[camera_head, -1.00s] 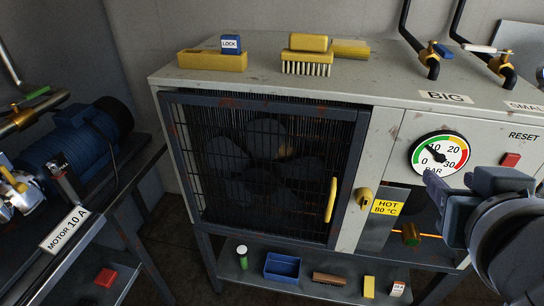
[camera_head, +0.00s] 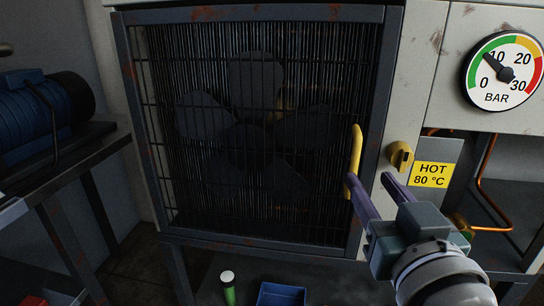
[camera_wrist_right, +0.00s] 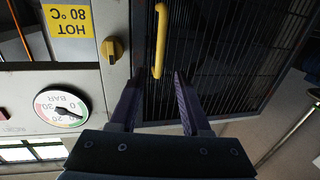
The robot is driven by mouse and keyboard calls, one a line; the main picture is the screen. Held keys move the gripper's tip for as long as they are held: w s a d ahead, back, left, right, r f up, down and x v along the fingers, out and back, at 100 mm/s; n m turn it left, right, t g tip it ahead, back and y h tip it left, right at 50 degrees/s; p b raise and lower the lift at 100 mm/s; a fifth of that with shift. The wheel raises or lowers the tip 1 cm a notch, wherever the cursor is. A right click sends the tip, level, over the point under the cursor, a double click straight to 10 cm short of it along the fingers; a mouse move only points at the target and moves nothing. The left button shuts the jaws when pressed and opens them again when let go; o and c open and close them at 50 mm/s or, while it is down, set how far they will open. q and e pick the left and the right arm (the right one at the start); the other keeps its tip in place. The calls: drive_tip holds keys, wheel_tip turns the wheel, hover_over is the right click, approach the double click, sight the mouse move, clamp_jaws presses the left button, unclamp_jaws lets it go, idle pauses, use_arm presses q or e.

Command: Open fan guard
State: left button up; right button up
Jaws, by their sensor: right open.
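The fan guard (camera_head: 150,150) is a dark framed grille on the front of the cabinet, and it looks shut. A dark fan shows behind its bars. A yellow upright handle (camera_head: 356,160) is on the guard's right side; it also shows in the right wrist view (camera_wrist_right: 160,40). My right gripper (camera_head: 368,180) is open, its two purple-grey fingers pointing at the handle's lower part. In the right wrist view the fingertips (camera_wrist_right: 157,76) lie either side of the handle's end; I cannot tell whether they touch it. A yellow knob latch (camera_head: 400,156) is on the cabinet just right of the guard.
A pressure gauge (camera_head: 503,70) and a yellow "HOT 80 °C" label (camera_head: 431,175) are at the right, near copper pipes (camera_head: 488,185). A blue motor (camera_head: 45,110) sits on a bench at left. A green bottle (camera_head: 228,289) and blue bin (camera_head: 281,294) are on the lower shelf.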

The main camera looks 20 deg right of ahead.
sight(357, 159)
drive_tip(key=x, duration=0.8)
drive_tip(key=shift+w+d, duration=0.1)
drive_tip(key=shift+w, duration=0.05)
drive_tip(key=shift+c, duration=0.2)
clamp_jaws()
idle(0.9)
